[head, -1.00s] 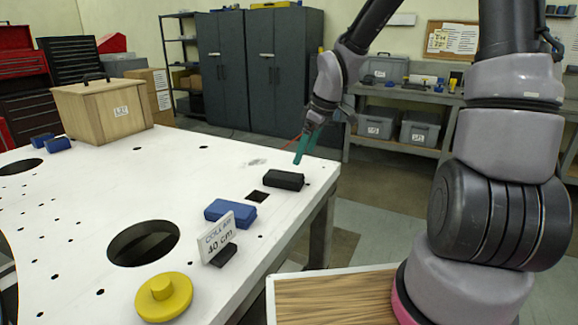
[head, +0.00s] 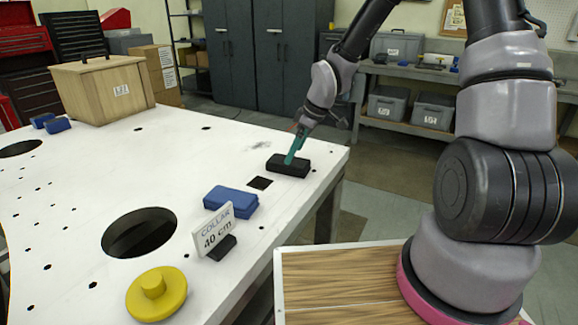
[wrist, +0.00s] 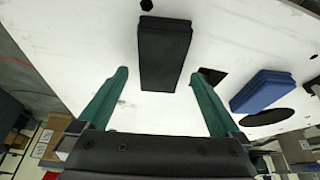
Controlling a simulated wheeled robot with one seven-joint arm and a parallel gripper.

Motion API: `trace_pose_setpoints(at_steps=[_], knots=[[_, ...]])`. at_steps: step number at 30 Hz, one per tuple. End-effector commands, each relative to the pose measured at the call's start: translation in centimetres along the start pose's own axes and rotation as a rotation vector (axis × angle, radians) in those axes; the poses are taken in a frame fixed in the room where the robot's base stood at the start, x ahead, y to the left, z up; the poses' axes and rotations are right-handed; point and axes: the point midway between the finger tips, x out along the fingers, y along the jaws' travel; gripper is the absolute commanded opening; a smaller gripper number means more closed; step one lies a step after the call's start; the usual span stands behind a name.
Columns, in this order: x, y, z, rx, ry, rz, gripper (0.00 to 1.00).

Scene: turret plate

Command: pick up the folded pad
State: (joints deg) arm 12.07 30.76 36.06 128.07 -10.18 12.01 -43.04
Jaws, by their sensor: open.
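A black folded pad (head: 288,166) lies flat on the white plate near its right edge. It also shows in the wrist view (wrist: 165,50), top centre, its long side pointing away from my gripper. My gripper (head: 290,161) has green fingers and is at the pad in the head view. In the wrist view my gripper (wrist: 160,75) is open, one finger on each side of the pad's near end, with gaps on both sides. Nothing is held. Whether the fingertips are down at the pad's height I cannot tell.
A blue block (head: 231,201) lies nearby, with a sign reading "COLLAR 40 cm" (head: 213,228) and a yellow knobbed disc (head: 157,294). The white plate (head: 120,180) has a large round hole (head: 139,233) and a small square hole (head: 260,183). A wooden crate (head: 103,90) stands at the back left.

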Motion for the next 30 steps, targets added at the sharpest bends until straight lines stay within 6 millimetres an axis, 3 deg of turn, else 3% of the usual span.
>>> trace_pose_setpoints(at_steps=[7, 16, 17, 22, 30], knots=[[3.5, -0.2, -0.1, -0.002, -0.002, -0.003, 1.0], [4.0, -0.1, -0.1, -0.001, 0.0, 0.001, 1.0], [4.0, -0.1, -0.1, -0.001, 0.0, 0.001, 0.92], [3.9, -0.1, -0.1, -0.001, 0.0, 0.0, 0.27], [3.7, -0.1, -0.2, -0.001, 0.0, 0.001, 0.25]])
